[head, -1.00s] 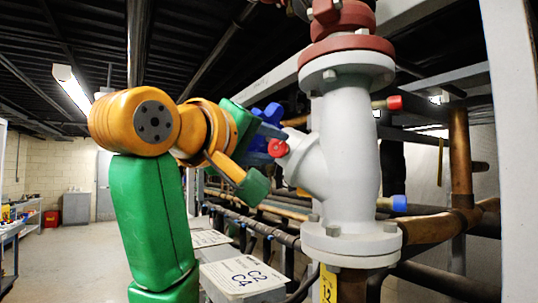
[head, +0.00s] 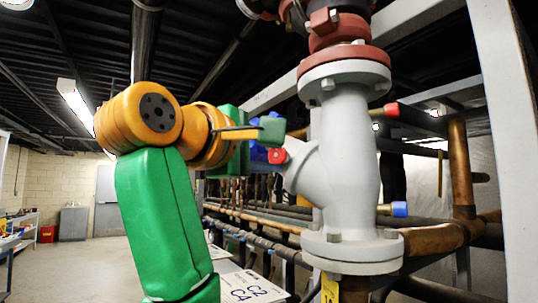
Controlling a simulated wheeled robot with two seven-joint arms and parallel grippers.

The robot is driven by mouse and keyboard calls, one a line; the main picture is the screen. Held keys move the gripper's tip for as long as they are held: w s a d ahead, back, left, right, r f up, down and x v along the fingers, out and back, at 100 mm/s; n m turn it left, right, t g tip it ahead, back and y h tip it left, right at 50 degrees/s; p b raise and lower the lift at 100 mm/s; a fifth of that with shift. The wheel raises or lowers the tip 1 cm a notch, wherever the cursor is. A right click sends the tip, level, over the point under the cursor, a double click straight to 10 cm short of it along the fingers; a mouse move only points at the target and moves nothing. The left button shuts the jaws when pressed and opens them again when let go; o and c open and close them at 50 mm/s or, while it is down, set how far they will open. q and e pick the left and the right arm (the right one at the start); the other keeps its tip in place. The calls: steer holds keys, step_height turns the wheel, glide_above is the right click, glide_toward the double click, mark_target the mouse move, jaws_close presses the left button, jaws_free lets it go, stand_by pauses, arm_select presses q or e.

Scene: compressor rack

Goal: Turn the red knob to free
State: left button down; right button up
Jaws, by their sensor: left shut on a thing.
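A small red knob (head: 277,156) sits at the end of the angled side branch of the white valve body (head: 344,160). A blue lobed knob (head: 262,153) shows just behind it, partly covered. My left gripper (head: 262,144) comes in from the left at the blue knob. It is shut on the blue knob as far as I can see, with one green fingertip above, close to the red knob. The other finger is hidden behind. My right gripper is not in view.
Red flanges (head: 345,55) top the white valve. Copper and dark pipes run behind, with a blue cap (head: 399,209) and a red cap (head: 392,110). A white upright post (head: 512,150) stands at right. White labelled boxes (head: 245,289) lie below. Open floor is at left.

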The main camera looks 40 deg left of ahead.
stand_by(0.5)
arm_select(q)
steer(key=shift+c, duration=2.2)
jaws_free()
steer(key=shift+w, duration=0.1)
